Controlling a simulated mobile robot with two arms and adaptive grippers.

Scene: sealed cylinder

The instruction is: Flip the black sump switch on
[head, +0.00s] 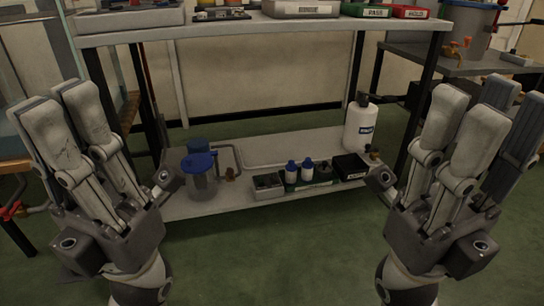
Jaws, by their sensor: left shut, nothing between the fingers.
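A black box with a white label (351,166) sits on the right part of the lower shelf; its label is too small to read. I cannot tell from this view whether it is the sump switch, or its on or off position. My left gripper (112,142) is at the left, in front of the shelf, shut and empty. My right gripper (425,135) is at the right, its near digit close to the black box in the picture. Whether they touch is not clear, nor whether the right gripper is open or shut.
The lower shelf (292,150) also holds a clear jar with a blue lid (200,172), small blue-capped bottles (299,171) in a tray, and a white bottle (361,128). The upper shelf (240,28) holds trays and boxes. Green floor (270,250) in front is clear.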

